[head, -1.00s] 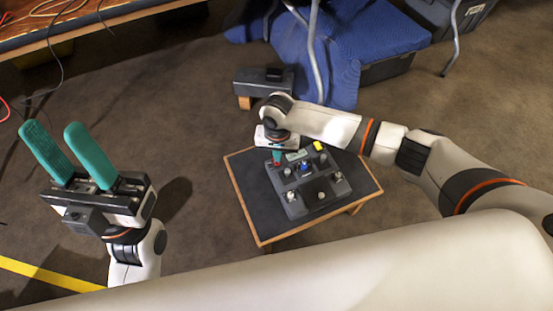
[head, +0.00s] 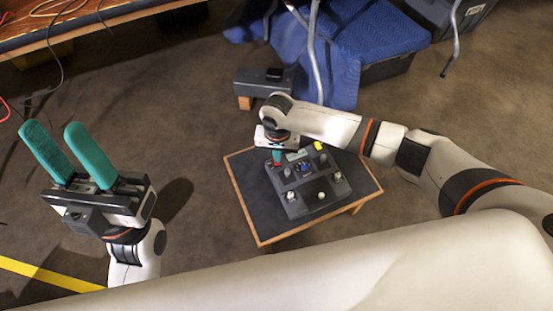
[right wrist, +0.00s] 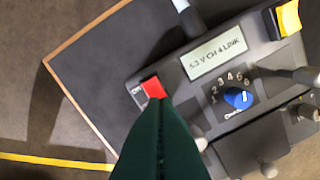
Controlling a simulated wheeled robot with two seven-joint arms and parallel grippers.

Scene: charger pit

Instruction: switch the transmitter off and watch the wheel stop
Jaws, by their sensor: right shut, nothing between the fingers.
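The transmitter (head: 312,187) is a dark grey box with sticks, knobs and a yellow button, lying on a small table (head: 245,203). In the right wrist view its display (right wrist: 214,54) reads about "5.3 V CH 4 LINK". A red switch (right wrist: 153,87) sits left of the display, with lettering beside it partly hidden. My right gripper (head: 277,161) is shut and empty, fingers down over the transmitter; its tips (right wrist: 160,104) are at the red switch's near edge. I cannot tell whether they touch. My left gripper (head: 50,129) is open and empty, left of the table. I cannot make out a wheel.
A dark box with a black item on top (head: 263,82) stands behind the table. A blue quilted cloth (head: 345,50) and metal legs are beyond it. A workbench with cables (head: 85,24) is at the upper left. Floor between my left gripper and the table is clear.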

